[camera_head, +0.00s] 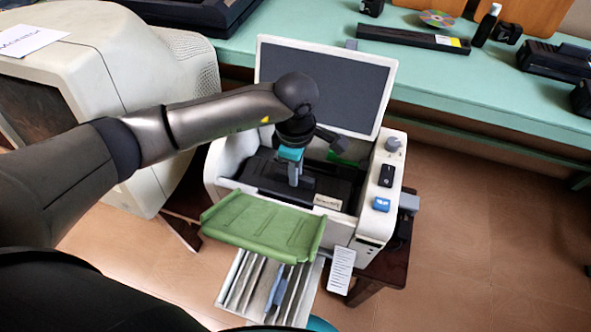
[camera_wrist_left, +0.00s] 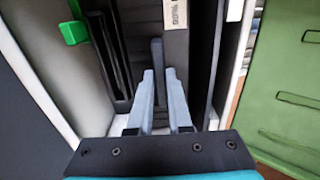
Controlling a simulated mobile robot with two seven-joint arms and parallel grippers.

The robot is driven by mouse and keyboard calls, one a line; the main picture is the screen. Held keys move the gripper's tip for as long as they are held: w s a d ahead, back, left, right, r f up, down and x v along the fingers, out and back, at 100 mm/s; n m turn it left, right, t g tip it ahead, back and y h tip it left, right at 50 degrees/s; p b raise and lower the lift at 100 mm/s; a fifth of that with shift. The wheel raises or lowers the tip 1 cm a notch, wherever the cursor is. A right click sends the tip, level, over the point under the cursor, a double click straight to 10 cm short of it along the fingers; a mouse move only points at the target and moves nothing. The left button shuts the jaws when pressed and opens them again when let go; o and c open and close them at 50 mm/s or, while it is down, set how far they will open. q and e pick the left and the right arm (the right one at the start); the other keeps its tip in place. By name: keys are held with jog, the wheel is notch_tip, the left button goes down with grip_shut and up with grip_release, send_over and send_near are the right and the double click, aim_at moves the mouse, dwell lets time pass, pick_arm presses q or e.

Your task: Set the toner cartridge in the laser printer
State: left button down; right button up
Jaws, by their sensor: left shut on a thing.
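The laser printer (camera_head: 372,218) stands with its top lid (camera_head: 325,85) raised and its green front door (camera_head: 265,230) folded down. The black toner cartridge (camera_head: 338,188), with a pale label, lies inside the open bay. Whether it rests on the bottom there I cannot tell. My left gripper (camera_head: 294,178) reaches down into the bay from above and is shut on the cartridge's upright grey grip. In the left wrist view, the left gripper's fingers (camera_wrist_left: 160,98) stand on both sides of this grip, with the cartridge (camera_wrist_left: 175,45) beyond. I cannot make out my right gripper.
A green lever (camera_head: 345,160) sits at the bay's back; it also shows in the left wrist view (camera_wrist_left: 73,32). A large beige machine (camera_head: 120,70) stands close at left. A teal bench (camera_head: 450,85) with several items runs behind. Floor at right is clear.

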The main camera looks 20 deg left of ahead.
pick_arm(q)
jog(key=shift+f, duration=0.25)
pick_arm(e)
jog(key=shift+f, duration=0.25)
pick_arm(q)
jog(key=c, duration=0.8)
grip_release()
jog(key=shift+c, duration=0.2)
jog(key=shift+r, duration=0.2)
notch_tip(320, 180, up, 7)
jog(key=shift+f+p, duration=0.1)
jog(key=shift+p, duration=0.75)
notch_tip(320, 180, up, 5)
jog(key=shift+r+p, duration=0.2)
jog(key=shift+p, duration=0.15)
pick_arm(e)
jog(key=shift+g, duration=0.3)
jog(key=s+a+r, duration=0.2)
jog(key=s, duration=0.1)
jog(key=shift+a+r, duration=0.1)
jog(key=shift+r, duration=0.2)
